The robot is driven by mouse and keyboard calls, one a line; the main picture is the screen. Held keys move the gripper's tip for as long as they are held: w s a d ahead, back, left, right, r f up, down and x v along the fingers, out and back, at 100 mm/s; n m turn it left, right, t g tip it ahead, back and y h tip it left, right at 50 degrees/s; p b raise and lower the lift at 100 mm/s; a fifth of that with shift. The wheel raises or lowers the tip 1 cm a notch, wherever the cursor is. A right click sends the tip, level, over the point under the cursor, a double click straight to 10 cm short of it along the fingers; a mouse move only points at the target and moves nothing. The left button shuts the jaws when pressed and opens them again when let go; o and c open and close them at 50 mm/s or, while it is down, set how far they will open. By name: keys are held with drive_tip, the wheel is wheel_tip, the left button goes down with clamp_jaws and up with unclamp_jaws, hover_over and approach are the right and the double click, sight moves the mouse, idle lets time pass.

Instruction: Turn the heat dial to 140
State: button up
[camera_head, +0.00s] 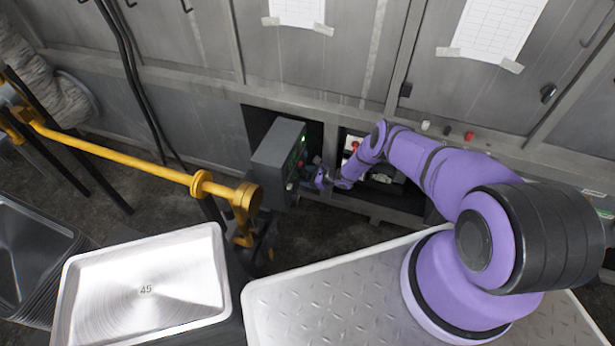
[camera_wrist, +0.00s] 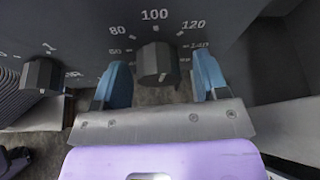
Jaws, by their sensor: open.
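The heat dial (camera_wrist: 154,60) is a dark faceted knob on a dark panel in the wrist view. Printed numbers 60, 80, 100, 120 and 140 arc around it, with 100 above and 140 at the right. A small pale mark shows low on its front, but I cannot tell which number it points at. My gripper (camera_wrist: 161,85) is open, with one blue finger on each side of the dial and visible gaps to it. In the head view my gripper (camera_head: 321,178) is beside the grey control box (camera_head: 277,152); the dial is too small to make out there.
A second dark knob (camera_wrist: 42,75) sits left of the dial. In the head view a yellow bar (camera_head: 120,158) runs left of the box. Metal cabinets stand behind.

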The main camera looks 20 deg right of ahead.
drive_tip(key=c, duration=0.9)
drive_tip(key=shift+m+g+y, duration=0.3)
drive_tip(key=shift+m+g, duration=0.1)
drive_tip(key=shift+m, duration=0.1)
drive_tip(key=o, duration=0.9)
drive_tip(key=v, duration=1)
drive_tip(key=shift+s+d+r, duration=0.15)
drive_tip(key=shift+d+r, duration=0.1)
